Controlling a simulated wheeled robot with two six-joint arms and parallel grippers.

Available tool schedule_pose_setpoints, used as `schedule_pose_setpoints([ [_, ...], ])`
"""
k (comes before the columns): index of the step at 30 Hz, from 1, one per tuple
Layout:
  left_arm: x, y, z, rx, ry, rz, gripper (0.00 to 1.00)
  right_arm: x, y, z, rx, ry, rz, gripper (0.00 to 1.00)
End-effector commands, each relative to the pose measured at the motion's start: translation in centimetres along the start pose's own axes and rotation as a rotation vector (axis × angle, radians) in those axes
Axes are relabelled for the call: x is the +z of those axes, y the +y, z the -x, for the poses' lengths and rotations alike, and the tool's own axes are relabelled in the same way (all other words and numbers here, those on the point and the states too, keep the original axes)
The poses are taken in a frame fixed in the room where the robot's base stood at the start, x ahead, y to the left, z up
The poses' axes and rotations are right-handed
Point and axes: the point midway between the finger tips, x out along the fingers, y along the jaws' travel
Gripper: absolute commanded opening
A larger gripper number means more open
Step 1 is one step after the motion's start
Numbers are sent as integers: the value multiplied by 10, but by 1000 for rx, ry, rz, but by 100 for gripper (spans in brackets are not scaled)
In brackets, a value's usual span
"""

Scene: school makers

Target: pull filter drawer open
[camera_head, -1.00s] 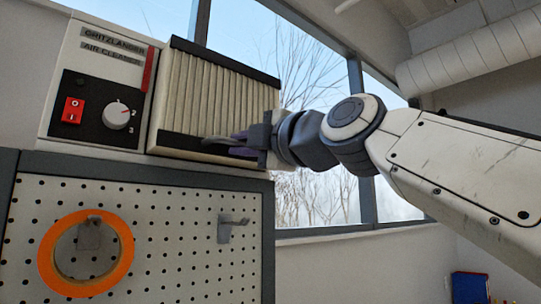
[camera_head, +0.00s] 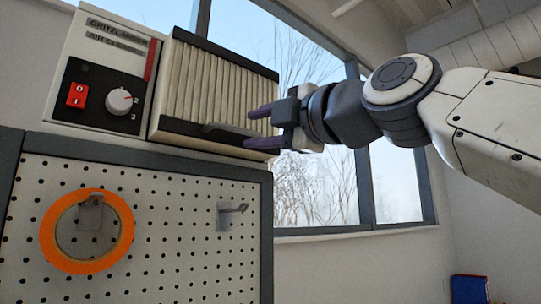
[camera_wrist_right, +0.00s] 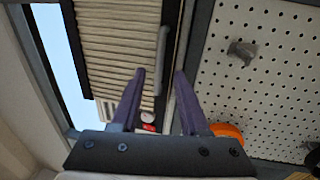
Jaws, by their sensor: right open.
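The filter drawer (camera_head: 215,85) has a pale pleated front with dark top edging, on the right part of the air cleaner (camera_head: 108,60). Its dark bar handle (camera_head: 228,131) runs along the lower part of the front. I cannot tell how far out the drawer is. My right gripper (camera_head: 249,128) is open at the right end of the handle, one finger above it and one below. In the right wrist view the handle (camera_wrist_right: 162,60) lies ahead between the spread purple fingertips (camera_wrist_right: 160,73); contact is not clear. My left gripper is not in view.
The air cleaner has a red switch (camera_head: 77,95) and a knob (camera_head: 119,101). Below is a pegboard (camera_head: 170,240) with an orange tape ring (camera_head: 122,250) on a hook and an empty metal hook (camera_head: 232,213). A window (camera_head: 300,185) is behind my right arm.

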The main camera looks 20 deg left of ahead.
Motion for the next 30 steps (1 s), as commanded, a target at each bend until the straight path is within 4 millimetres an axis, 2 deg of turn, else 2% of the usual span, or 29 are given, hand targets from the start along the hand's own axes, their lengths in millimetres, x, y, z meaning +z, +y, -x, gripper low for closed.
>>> schedule_pose_setpoints([
  [1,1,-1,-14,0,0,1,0,1,-5,13,4,-3,2,45],
  [3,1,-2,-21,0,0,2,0,1,-5,26,3,-3,3,45],
  [9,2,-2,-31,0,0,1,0,1,-2,47,0,-2,1,45],
  [27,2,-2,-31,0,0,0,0,0,0,51,-1,0,0,45],
  [30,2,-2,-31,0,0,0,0,4,-6,49,-12,-9,-13,45],
])
